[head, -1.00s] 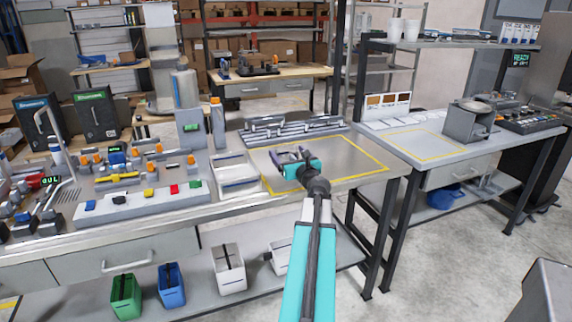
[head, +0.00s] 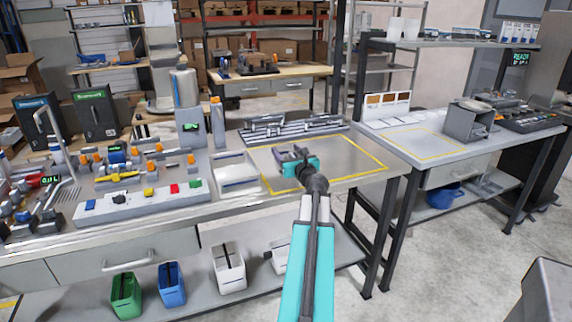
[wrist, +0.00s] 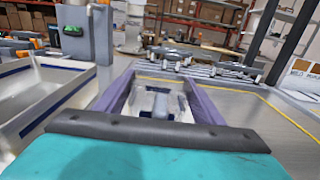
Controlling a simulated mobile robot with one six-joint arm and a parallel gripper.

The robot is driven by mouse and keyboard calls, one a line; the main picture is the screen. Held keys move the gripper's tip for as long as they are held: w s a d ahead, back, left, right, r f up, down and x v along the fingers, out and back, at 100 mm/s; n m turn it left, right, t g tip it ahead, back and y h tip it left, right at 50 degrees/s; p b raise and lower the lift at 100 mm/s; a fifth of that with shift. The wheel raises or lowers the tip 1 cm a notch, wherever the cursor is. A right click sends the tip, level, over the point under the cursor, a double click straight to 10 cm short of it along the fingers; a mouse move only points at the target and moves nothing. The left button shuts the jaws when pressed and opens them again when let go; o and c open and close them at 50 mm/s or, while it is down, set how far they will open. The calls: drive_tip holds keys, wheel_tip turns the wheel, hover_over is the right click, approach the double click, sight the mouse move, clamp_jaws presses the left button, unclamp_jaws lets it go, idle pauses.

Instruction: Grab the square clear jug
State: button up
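My gripper (head: 292,153) is low over the yellow-outlined area of the bench. In the wrist view its two purple fingers (wrist: 159,80) are spread apart. Between them is a clear, pale, squarish vessel with dark blue marks, apparently the square clear jug (wrist: 161,98). A grey upright part, perhaps its handle, faces me. The fingers lie on either side of the jug; I cannot tell whether they touch it. My teal gripper body hides its lower part. In the head view the jug is too small and covered to make out clearly.
A white tray (head: 236,186) stands just left of my gripper. A grey slotted rack (head: 290,129) lies behind it. A grey dispenser column (head: 190,128) stands at the back left. The outlined area (head: 345,160) right of my gripper is bare.

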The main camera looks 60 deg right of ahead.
drive_tip(key=shift+c, duration=0.6)
drive_tip(key=shift+r, duration=0.1)
wheel_tip(320, 180, up, 10)
drive_tip(key=p, duration=0.1)
idle(0.6)
